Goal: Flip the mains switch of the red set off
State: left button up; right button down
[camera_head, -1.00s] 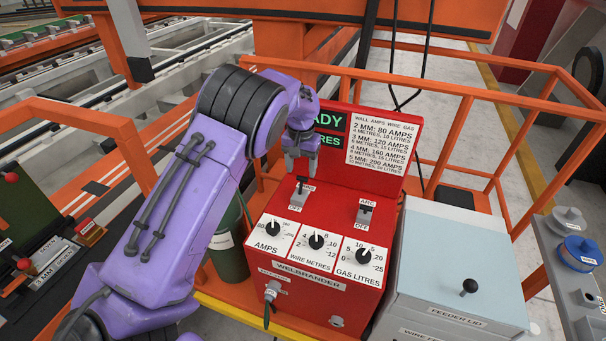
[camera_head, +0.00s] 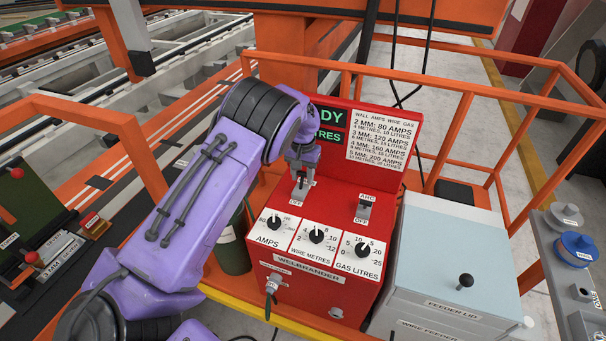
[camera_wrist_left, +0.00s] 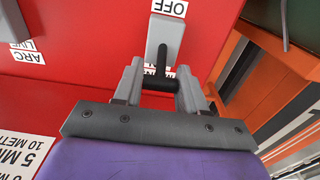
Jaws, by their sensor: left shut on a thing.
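The red welding set (camera_head: 325,262) stands in the middle of the head view, with a green-lit display and a chart on its back panel. Its mains switch (camera_head: 298,194) is at the upper left of the top face, with an OFF label on the near side. In the left wrist view the switch shows as a grey plate with a black lever (camera_wrist_left: 161,62). My left gripper (camera_head: 300,176) is down at this switch, its fingers (camera_wrist_left: 160,82) shut on the lever. The gripper partly hides the switch in the head view. My right gripper is not in view.
A second switch labelled ARC (camera_head: 363,208) sits to the right. The amps, wire and gas knobs (camera_head: 316,237) are in front. A grey wire feeder (camera_head: 450,260) stands at the right, a green cylinder (camera_head: 233,248) at the left. Orange rails (camera_head: 470,90) surround the set.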

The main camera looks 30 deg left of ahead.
aim_at(301, 184)
pick_arm(q)
jog(key=shift+s+t+b, duration=0.2)
jog(key=shift+t+b, duration=0.15)
jog(key=shift+t, duration=0.25)
jog(key=shift+c, duration=0.4)
jog(key=shift+s+d+f+t+y+b, duration=0.15)
jog(key=shift+s+t+y+b, duration=0.2)
jog(key=shift+t+b, duration=0.3)
jog(key=s+t+b, duration=0.1)
jog(key=t+b, duration=0.1)
jog(key=b, duration=0.1)
jog(key=s+t+y+b, duration=0.1)
jog(key=t+b, duration=0.1)
jog(key=b, duration=0.1)
jog(key=s+t+b, duration=0.1)
jog(key=t+b, duration=0.1)
jog(key=b, duration=0.1)
jog(key=shift+d+f+b, duration=0.3)
jog(key=shift+d, duration=0.1)
jog(key=shift+s+r+t+y+b, duration=0.1)
jog(key=shift+s+t+y+b, duration=0.25)
jog(key=shift+t+b, duration=0.6)
jog(key=o, duration=1.1)
jog(key=shift+c, duration=0.2)
jog(key=shift+w, duration=0.1)
